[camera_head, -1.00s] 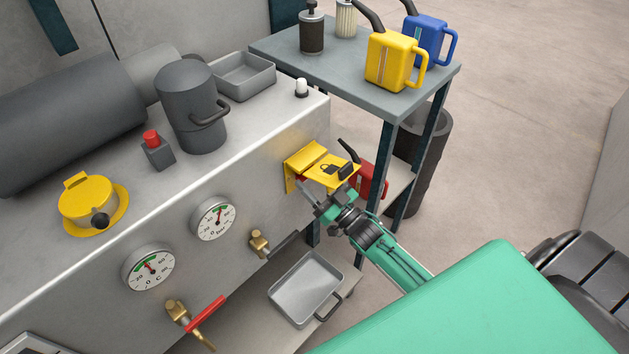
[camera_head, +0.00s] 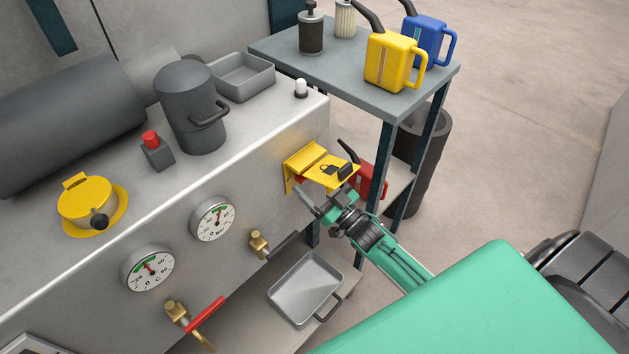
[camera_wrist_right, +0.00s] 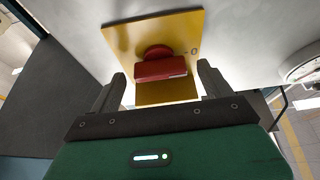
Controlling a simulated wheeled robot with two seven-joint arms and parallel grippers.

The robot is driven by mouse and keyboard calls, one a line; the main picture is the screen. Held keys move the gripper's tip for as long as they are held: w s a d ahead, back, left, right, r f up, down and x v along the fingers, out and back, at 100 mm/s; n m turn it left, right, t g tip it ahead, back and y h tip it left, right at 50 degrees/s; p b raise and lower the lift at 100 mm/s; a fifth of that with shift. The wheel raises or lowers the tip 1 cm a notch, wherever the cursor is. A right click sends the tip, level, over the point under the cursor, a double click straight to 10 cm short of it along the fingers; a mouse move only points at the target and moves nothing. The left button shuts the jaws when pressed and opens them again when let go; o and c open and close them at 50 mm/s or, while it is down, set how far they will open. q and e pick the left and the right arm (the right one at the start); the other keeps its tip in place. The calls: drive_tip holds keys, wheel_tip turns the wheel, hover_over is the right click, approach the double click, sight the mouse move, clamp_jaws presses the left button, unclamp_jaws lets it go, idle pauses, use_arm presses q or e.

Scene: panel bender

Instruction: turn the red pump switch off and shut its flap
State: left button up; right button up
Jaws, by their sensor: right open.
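The red pump switch (camera_wrist_right: 160,66) sits on a yellow plate (camera_wrist_right: 120,40) in the right wrist view. Its bar lies crosswise between my fingers, and a 0 mark shows to its right. The yellow flap (camera_head: 325,171), with a padlock symbol and a black catch, stands raised, jutting out from the cabinet front in the head view. My right gripper (camera_head: 315,203) is open just below the flap. In the wrist view its fingers (camera_wrist_right: 161,82) stand either side of the switch, with gaps showing. My left gripper is out of view.
Left of the flap, the cabinet front carries two gauges (camera_head: 213,219) and brass valves (camera_head: 259,244). A shelf cart (camera_head: 375,96) with jugs stands close behind the flap. A grey tray (camera_head: 306,288) lies below my gripper. Open floor is at the right.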

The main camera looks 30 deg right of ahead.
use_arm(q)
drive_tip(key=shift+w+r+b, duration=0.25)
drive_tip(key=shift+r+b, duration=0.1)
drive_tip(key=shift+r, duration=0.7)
use_arm(e)
drive_tip(key=v, duration=1.3)
drive_tip(key=shift+s, duration=0.25)
